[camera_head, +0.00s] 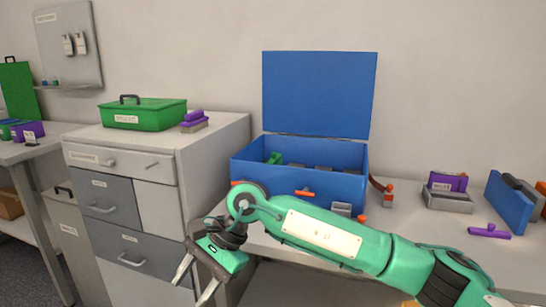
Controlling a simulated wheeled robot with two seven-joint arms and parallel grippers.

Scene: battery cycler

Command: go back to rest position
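My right arm comes in from the lower right and reaches across in front of the table. Its green and black gripper (194,284) points down at the lower middle left, in front of the grey drawer cabinet. Its two metal fingers are spread apart with nothing visible between them. My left gripper is not in the picture.
An open blue case (300,187) with its lid up stands on the white table behind my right arm. A green toolbox (143,114) sits on the drawer cabinet (150,167). A grey holder with a purple block (447,192), a purple tool (489,231) and a blue upright piece (508,203) are at the right.

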